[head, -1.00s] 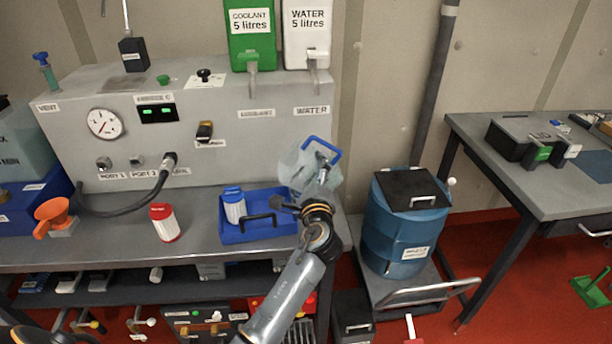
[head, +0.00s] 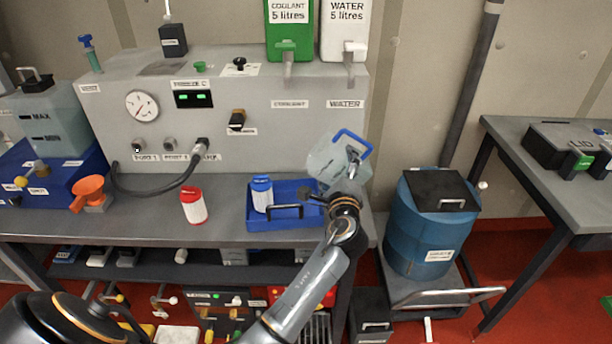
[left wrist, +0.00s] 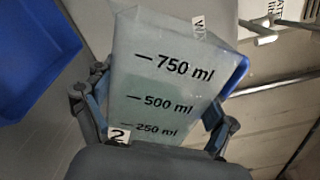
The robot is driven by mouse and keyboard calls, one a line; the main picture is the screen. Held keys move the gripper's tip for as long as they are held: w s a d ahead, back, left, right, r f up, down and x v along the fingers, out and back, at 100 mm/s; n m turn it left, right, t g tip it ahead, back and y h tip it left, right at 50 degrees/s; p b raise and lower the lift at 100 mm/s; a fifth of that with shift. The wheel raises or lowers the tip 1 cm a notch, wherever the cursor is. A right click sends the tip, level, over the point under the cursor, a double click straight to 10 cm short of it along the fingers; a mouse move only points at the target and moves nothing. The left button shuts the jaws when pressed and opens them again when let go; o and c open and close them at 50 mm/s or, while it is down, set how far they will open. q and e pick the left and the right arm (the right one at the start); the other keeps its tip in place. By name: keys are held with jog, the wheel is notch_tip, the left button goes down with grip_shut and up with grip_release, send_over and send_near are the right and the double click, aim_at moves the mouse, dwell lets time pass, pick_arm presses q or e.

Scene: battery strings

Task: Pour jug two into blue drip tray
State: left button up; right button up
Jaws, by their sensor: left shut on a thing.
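My left gripper (head: 340,190) is shut on jug two (head: 330,158), a translucent jug with a blue handle. The left wrist view shows the jug (left wrist: 165,75) between the fingers, with a "2" label and ml marks. The tray stands on the grey bench and shows at left in the left wrist view (left wrist: 35,50). I see no stream of liquid, and the level in the jug is unclear. My right gripper is not in view.
A blue-capped white bottle (head: 262,194) stands in the tray. The grey panel (head: 285,125) rises behind, with coolant (head: 289,35) and water (head: 343,30) containers above. A blue drum (head: 425,230) stands right.

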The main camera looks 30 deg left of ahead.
aim_at(331, 160)
pick_arm(q)
jog(key=shift+r, duration=0.2)
jog(key=shift+s+a+r+n, duration=0.1)
jog(key=shift+r+n, duration=0.3)
jog(key=shift+n, duration=0.4)
jog(key=shift+r, duration=0.1)
dwell(0.4)
jog(key=shift+s+a+r+n, duration=0.1)
jog(key=shift+a+r+n, duration=0.1)
jog(key=shift+r+n, duration=0.35)
jog(key=shift+n, duration=0.25)
dwell(0.6)
jog(key=shift+s+a+r+n, duration=0.15)
jog(key=shift+a+r+n, duration=0.15)
jog(key=shift+n, duration=0.3)
jog(key=shift+r+n, duration=0.15)
jog(key=shift+n, duration=0.15)
dwell(0.6)
jog(key=shift+s+a+r+n, duration=0.2)
jog(key=shift+r+n, duration=0.1)
jog(key=shift+n, duration=0.2)
